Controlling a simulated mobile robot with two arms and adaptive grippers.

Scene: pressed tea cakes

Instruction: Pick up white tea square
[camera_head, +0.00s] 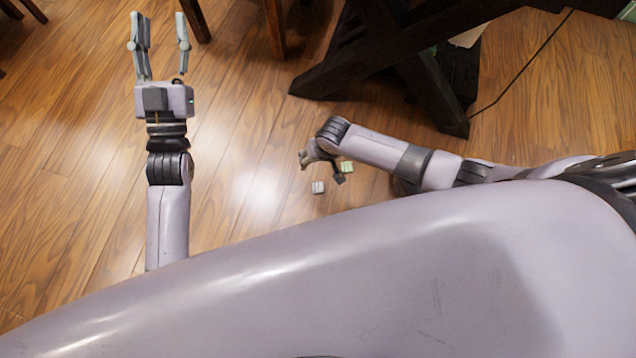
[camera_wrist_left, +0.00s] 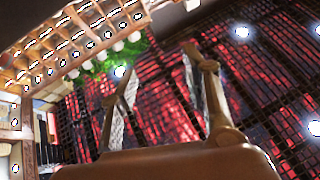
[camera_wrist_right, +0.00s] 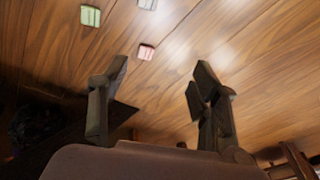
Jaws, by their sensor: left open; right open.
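A small whitish tea square (camera_head: 318,187) lies on the wooden floor, just below my right gripper in the head view. A whitish square (camera_wrist_right: 147,4) is cut by the top edge of the right wrist view. A pale green square (camera_wrist_right: 90,15) lies to its left, also seen in the head view (camera_head: 347,167). A pinkish square (camera_wrist_right: 146,52) shows between the right fingertips, with floor around it. My right gripper (camera_wrist_right: 162,70) is open and empty, tilted down over the floor. My left gripper (camera_head: 160,30) is open and empty, far left of the squares.
A dark wooden table frame (camera_head: 440,95) stands on the floor behind my right arm. Brown furniture legs (camera_head: 273,28) show at the top. The floor (camera_head: 240,130) between my arms is clear. The left wrist view faces a dark gridded ceiling and greenery (camera_wrist_left: 115,60).

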